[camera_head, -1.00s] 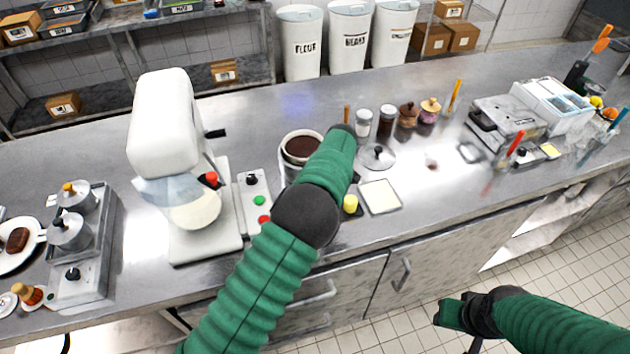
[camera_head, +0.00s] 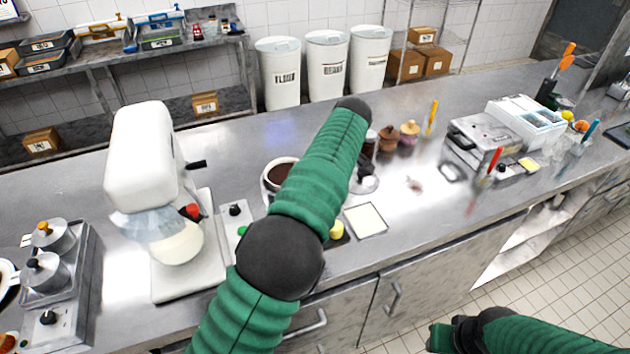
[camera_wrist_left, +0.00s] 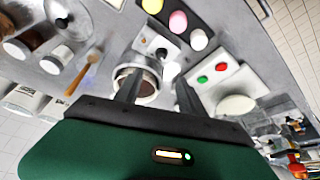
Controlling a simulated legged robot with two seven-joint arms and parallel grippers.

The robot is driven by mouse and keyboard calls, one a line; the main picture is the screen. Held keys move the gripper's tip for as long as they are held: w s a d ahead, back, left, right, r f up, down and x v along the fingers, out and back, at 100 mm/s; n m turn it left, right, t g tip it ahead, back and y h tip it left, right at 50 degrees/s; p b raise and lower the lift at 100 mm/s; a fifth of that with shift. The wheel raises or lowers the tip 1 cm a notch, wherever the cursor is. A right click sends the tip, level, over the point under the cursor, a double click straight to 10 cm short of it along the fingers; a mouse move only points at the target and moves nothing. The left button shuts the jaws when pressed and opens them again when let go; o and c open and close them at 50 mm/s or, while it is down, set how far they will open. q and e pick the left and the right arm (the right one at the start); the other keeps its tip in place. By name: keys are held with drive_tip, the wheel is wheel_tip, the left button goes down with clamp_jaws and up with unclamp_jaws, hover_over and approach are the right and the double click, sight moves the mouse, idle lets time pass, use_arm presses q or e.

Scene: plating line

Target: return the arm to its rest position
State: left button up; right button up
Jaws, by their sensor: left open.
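My left arm (camera_head: 320,170) reaches up and forward over the counter in the head view, where its fingers cannot be made out clearly. In the left wrist view my left gripper (camera_wrist_left: 158,92) shows two dark fingers spread apart with nothing held between them. A round pot with dark brown contents (camera_wrist_left: 149,88) lies beyond the fingers there, apparently below them. The pot (camera_head: 281,173) also shows in the head view, partly hidden by my arm. My right gripper (camera_head: 441,338) is low at the right, in front of the counter; its jaw opening is unclear.
A white mixer (camera_head: 150,150) stands left of my arm, with a button panel (camera_head: 236,212) beside it. A pale square tray (camera_head: 366,220), jars (camera_head: 409,133) and a waffle-iron-like appliance (camera_head: 483,138) are to the right. White bins (camera_head: 327,68) stand behind the counter.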

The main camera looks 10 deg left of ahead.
idle(0.3)
use_arm(q)
drive_tip(key=s+a+f+m+h, duration=0.2)
drive_tip(key=s+a+f+m, duration=0.1)
drive_tip(key=s+a+f, duration=0.4)
drive_tip(key=s+f+m+h, duration=0.1)
drive_tip(key=s+m, duration=0.3)
drive_tip(key=s, duration=0.6)
drive_tip(key=s+f+m, duration=0.4)
drive_tip(key=s, duration=0.7)
drive_tip(key=shift+s+d+f+h, duration=0.25)
drive_tip(key=shift+d+f+h, duration=0.1)
drive_tip(key=shift+d+h, duration=0.1)
drive_tip(key=shift+s+a, duration=0.1)
drive_tip(key=shift+a, duration=0.1)
